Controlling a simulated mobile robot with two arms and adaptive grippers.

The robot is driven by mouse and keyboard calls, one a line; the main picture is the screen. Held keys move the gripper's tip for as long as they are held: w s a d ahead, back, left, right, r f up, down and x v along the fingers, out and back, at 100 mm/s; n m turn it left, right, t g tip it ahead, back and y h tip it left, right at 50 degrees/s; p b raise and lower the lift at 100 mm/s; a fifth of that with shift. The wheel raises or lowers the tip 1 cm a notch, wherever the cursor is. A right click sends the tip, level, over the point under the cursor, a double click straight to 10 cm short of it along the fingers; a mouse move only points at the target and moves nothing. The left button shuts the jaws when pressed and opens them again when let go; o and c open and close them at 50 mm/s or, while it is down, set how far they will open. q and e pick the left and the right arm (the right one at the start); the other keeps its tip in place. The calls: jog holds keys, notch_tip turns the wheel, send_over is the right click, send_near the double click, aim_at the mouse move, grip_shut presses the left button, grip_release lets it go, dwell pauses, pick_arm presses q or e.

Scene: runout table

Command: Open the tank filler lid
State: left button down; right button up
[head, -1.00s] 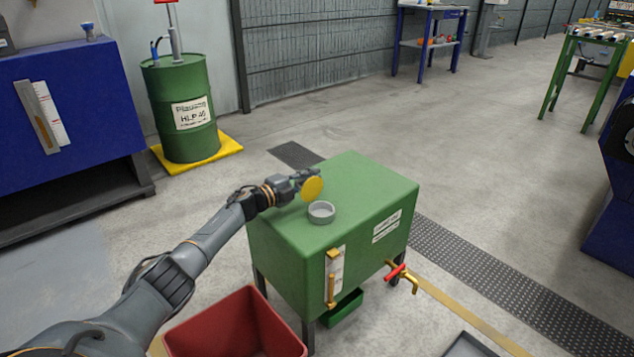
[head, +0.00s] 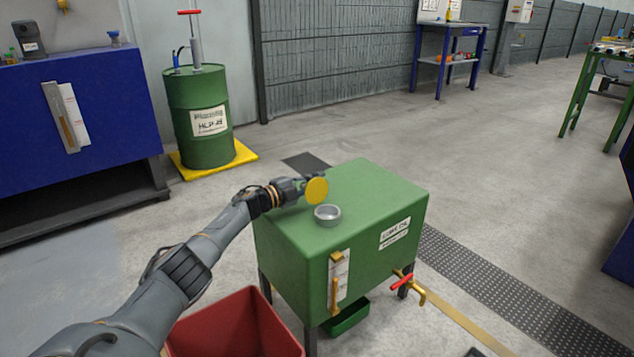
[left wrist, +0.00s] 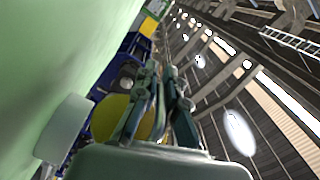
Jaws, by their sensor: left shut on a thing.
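The green tank (head: 370,200) stands on legs in the middle of the head view. Its grey filler neck (head: 327,215) rises from the top; the neck also shows in the left wrist view (left wrist: 65,130). The round yellow lid (head: 317,190) stands upright on edge at the far left side of the neck, swung up off its opening. My left gripper (head: 304,185) is shut on the lid, just behind and left of the neck. In the left wrist view the lid (left wrist: 112,118) is partly hidden behind the fingers (left wrist: 162,95). My right gripper is not in view.
A red bin (head: 235,325) stands on the floor in front of the tank. A brass tap with a red handle (head: 403,281) sticks out of the tank's front, near a green drip tray (head: 346,318). A green drum (head: 200,115) stands behind left. The floor right of the tank is mostly clear.

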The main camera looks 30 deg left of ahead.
pick_arm(q)
jog(key=shift+d+r, duration=0.1)
jog(key=c, duration=1.4)
grip_release()
jog(key=shift+c, duration=0.2)
jog(key=shift+s, duration=0.1)
jog(key=shift+s+a, duration=0.35)
jog(key=shift+s, duration=0.15)
jog(key=v, duration=1)
jog(key=shift+s, duration=0.3)
jog(key=shift+a, duration=0.1)
